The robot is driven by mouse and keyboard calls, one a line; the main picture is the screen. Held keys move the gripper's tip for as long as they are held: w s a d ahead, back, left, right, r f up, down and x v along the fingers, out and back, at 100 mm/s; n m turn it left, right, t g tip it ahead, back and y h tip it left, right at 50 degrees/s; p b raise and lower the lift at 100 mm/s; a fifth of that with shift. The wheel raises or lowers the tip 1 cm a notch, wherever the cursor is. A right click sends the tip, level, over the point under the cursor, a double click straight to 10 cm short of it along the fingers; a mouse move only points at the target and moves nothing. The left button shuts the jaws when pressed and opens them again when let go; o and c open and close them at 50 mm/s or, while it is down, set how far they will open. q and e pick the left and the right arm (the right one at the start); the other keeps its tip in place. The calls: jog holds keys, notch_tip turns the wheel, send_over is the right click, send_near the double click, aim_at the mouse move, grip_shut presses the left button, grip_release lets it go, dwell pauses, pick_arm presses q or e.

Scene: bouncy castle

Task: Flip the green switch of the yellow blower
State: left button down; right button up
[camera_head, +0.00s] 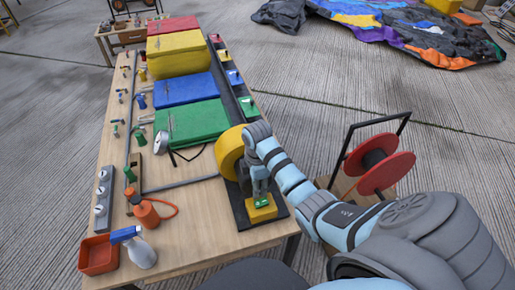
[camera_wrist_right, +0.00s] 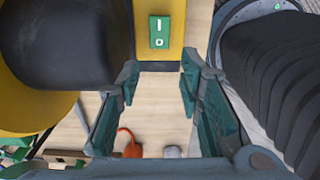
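The yellow blower (camera_head: 230,152) stands on a dark base at the table's right front edge. Its green switch (camera_head: 262,203) is on a yellow block in front of the blower. In the right wrist view the green switch (camera_wrist_right: 159,32) shows white I and O marks on the yellow housing. My right gripper (camera_head: 260,185) is over the block, close to the switch. In the right wrist view its fingers (camera_wrist_right: 157,82) are spread apart with nothing between them, and the switch lies just beyond the fingertips. Whether they touch the housing I cannot tell. My left gripper is not in view.
Green (camera_head: 190,124), blue (camera_head: 184,90), yellow and red boxes stand along the table (camera_head: 200,198). A red reel (camera_head: 385,165) stands right of the table.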

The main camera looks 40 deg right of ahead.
aim_at(257, 203)
notch_tip(257, 203, down, 10)
jog(key=b, duration=0.2)
jog(key=shift+r+b, duration=0.1)
jog(key=shift+b, duration=0.3)
